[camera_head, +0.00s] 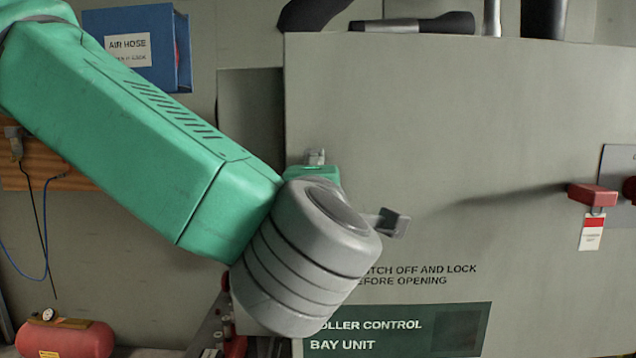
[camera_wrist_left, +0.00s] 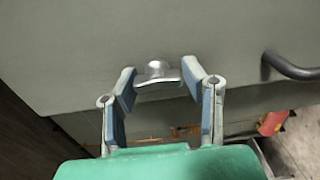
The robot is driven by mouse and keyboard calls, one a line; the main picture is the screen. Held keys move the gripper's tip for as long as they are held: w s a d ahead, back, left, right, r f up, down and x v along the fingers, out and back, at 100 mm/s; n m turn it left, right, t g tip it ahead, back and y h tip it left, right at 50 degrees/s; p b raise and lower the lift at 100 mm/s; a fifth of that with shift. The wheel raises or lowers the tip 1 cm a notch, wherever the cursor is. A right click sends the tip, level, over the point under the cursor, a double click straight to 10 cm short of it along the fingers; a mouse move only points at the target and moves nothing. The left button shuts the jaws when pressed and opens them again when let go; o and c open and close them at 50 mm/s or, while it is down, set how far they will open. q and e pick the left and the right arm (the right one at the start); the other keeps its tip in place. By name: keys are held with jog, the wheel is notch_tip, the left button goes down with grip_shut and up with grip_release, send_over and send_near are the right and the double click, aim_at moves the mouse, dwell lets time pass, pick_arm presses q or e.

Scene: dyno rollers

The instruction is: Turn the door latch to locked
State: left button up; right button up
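The door latch (camera_wrist_left: 157,72) shows in the left wrist view as a rounded metal knob with a pale bar across it, on the grey-green door. My left gripper (camera_wrist_left: 160,80) has its two blue-padded fingers spread, one on each side of the latch. The bar spans most of the gap between the pads; I cannot tell whether either pad touches it. In the head view my left arm and wrist hide the latch and most of this gripper. My right gripper is in neither view.
The grey cabinet (camera_head: 500,130) fills the right of the head view, with a red switch lock (camera_head: 592,194) and tag on it. A dark curved handle (camera_wrist_left: 290,68) is right of the latch. A blue air hose box (camera_head: 138,45) and red tank (camera_head: 65,335) are at left.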

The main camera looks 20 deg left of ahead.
pick_arm(q)
jog(key=shift+o, duration=1.4)
jog(key=shift+s+f, duration=0.15)
jog(key=shift+f, duration=0.05)
jog(key=shift+s+r, duration=0.1)
jog(key=shift+r, duration=0.05)
jog(key=v, duration=1.2)
